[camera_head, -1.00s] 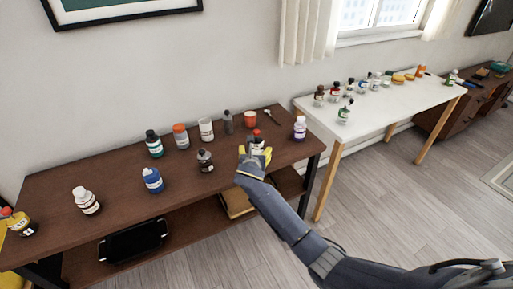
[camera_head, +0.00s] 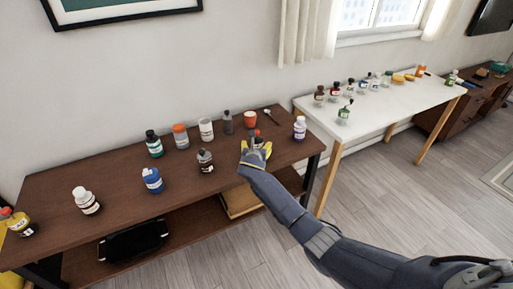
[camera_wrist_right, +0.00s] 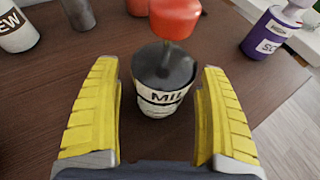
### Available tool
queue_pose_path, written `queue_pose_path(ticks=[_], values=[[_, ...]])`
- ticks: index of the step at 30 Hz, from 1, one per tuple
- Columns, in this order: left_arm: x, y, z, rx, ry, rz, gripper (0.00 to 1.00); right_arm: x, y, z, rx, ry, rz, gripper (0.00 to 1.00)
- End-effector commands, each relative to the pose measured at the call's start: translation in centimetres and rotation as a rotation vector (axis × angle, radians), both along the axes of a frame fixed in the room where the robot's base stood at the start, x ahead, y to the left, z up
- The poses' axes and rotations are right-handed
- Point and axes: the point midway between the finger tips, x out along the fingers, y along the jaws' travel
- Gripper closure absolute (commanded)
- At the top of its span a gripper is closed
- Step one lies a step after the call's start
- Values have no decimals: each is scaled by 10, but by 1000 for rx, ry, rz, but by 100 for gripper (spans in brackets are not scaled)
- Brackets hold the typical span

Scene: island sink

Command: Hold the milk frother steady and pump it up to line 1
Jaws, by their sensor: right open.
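The milk frother (camera_wrist_right: 160,100) stands upright on the brown table in the right wrist view. It has a white label with partly visible letters "MIL", a dark grey top and a red knob (camera_wrist_right: 175,17) on a rod. My right gripper (camera_wrist_right: 161,105) is open, with its yellow fingers on either side of the frother and gaps showing between them and it. My left gripper is not in view.
On the brown table (camera_head: 110,190), a white-and-purple bottle (camera_head: 300,128) stands right of the gripper. A dark bottle (camera_head: 205,161), a blue bottle (camera_head: 152,180) and an orange-red cup (camera_head: 250,119) are nearby. A white table (camera_head: 390,112) with several bottles stands to the right.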

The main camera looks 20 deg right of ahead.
Motion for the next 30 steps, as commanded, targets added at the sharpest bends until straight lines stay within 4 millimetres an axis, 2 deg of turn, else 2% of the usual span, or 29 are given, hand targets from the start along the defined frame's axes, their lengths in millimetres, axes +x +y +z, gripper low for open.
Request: queue_pose_path(ticks=[2,17,18,26,30], values=[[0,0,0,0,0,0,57,0,0,0,0,0,0,23],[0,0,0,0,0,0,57,0,0,0,0,0,0,81],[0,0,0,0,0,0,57,0,0,0,0,0,0,51],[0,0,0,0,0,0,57,0,0,0,0,1,0,82],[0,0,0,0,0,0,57,0,0,0,0,1,0,84]])
